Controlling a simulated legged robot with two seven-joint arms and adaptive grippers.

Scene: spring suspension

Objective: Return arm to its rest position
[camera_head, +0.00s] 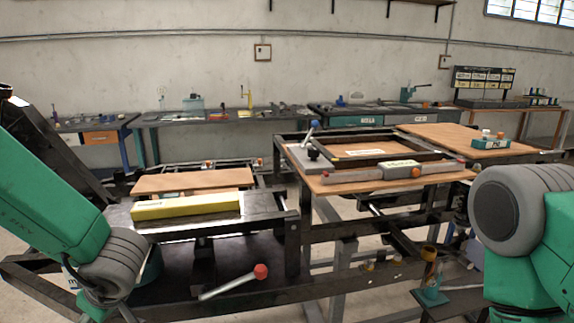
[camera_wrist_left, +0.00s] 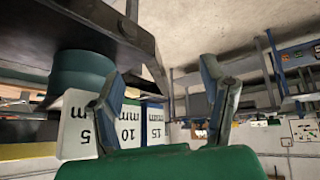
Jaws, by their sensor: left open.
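My left arm (camera_head: 50,195), green with a grey ribbed joint, comes in from the left in the head view and hangs down at the lower left; its gripper fingers are not clear there. In the left wrist view my left gripper (camera_wrist_left: 162,82) has its two fingers spread apart, with nothing between them. My right arm (camera_head: 520,215) stands at the right edge of the head view, bent, and its gripper is out of the picture.
White size-marked boxes (camera_wrist_left: 95,132) and a teal cylinder (camera_wrist_left: 82,75) appear close beside the left gripper. A yellow block (camera_head: 186,206) lies on the dark bench. A red-knobbed lever (camera_head: 235,282) sticks out low in front. A wooden board with a frame (camera_head: 375,182) stands right of centre.

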